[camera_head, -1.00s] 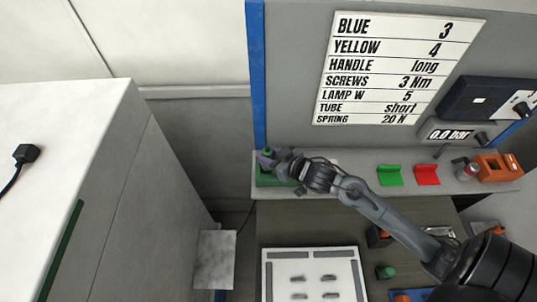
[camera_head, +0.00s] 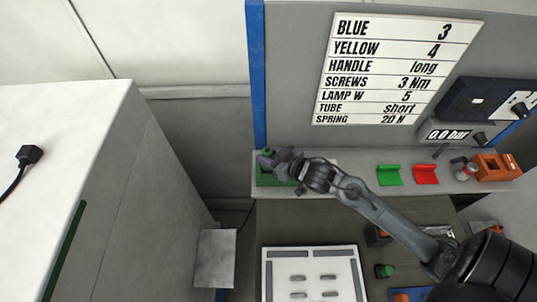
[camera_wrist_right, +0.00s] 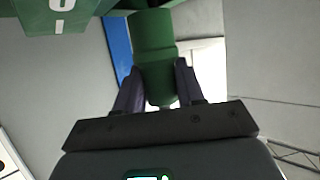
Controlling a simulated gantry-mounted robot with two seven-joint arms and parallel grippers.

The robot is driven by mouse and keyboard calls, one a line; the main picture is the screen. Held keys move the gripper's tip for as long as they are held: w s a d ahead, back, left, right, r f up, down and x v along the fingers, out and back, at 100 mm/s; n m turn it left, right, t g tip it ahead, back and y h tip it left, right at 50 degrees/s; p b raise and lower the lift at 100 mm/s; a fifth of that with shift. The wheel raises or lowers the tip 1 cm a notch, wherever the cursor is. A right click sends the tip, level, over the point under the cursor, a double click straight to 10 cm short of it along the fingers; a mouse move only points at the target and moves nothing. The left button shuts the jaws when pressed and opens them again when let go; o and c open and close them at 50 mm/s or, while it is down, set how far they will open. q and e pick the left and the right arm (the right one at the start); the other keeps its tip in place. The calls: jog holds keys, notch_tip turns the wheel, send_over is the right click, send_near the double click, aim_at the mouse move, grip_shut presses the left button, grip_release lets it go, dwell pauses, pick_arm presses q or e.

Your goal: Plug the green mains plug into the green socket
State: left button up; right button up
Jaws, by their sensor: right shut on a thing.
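My right gripper (camera_head: 268,157) is at the green socket block (camera_head: 274,180) on the left end of the grey ledge. In the right wrist view its two dark fingers (camera_wrist_right: 158,88) are shut on the green mains plug (camera_wrist_right: 154,72). The plug's far end points up the picture. The green block with white marks (camera_wrist_right: 62,16) shows at the upper left of that view. The socket's opening is hidden, so I cannot tell whether the plug touches it or is in it. My left gripper is not in view.
A grey back panel with a white sign (camera_head: 395,70) rises behind the ledge (camera_head: 345,172). Green (camera_head: 389,175) and red (camera_head: 426,174) holders stand to the right. A white slotted tray (camera_head: 313,265) lies in front. A black connector (camera_head: 29,154) lies on the white cabinet at left.

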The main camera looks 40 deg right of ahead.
jog(key=shift+p, duration=0.3)
jog(key=shift+f, duration=0.5)
dwell(0.4)
jog(key=shift+f+b, duration=0.65)
jog(key=shift+f, duration=0.4)
jog(key=o, duration=1)
jog(key=shift+o, duration=0.8)
jog(key=shift+s, duration=0.1)
